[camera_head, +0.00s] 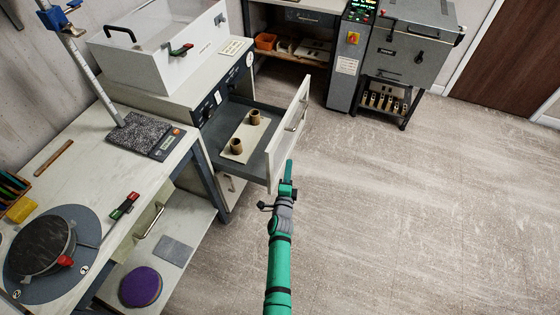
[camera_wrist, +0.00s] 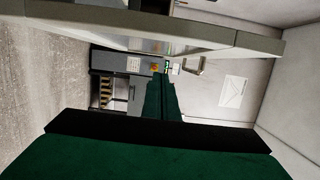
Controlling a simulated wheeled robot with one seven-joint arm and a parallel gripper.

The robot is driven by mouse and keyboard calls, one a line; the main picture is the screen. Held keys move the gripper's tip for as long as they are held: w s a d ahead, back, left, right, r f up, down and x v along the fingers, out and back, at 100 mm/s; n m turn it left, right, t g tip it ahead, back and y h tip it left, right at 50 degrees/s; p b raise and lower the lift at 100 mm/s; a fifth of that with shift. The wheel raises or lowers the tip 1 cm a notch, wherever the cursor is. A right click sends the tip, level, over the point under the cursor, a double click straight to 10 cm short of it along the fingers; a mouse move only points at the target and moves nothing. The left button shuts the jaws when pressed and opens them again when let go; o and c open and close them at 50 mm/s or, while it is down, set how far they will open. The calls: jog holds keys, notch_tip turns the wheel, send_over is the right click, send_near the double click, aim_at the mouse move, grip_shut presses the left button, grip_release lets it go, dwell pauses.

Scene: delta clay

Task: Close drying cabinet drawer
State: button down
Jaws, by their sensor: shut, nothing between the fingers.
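The drying cabinet drawer (camera_head: 263,152) stands pulled far out of the white cabinet below the white box. Its pale front panel (camera_head: 288,134) faces right and carries a metal bar handle (camera_head: 297,118). A light board with two brown cups lies inside the drawer. My green gripper (camera_head: 288,174) is shut and empty, by the near lower corner of the drawer front; I cannot tell whether it touches. In the wrist view, the shut fingers (camera_wrist: 163,95) point away from the camera, and a pale panel edge (camera_wrist: 160,32), apparently the drawer front, crosses above them.
A workbench (camera_head: 84,165) with a turntable, a scale and small tools stands at the left. A second small drawer (camera_head: 150,222) is in it. A grey machine (camera_head: 408,50) stands at the back. The floor (camera_head: 420,190) to the right is clear.

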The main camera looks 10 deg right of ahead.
jog(key=shift+w+a, duration=0.65)
jog(key=shift+w, duration=0.35)
jog(key=shift+w+a, duration=0.65)
jog(key=shift+w, duration=0.35)
jog(key=shift+a, duration=0.1)
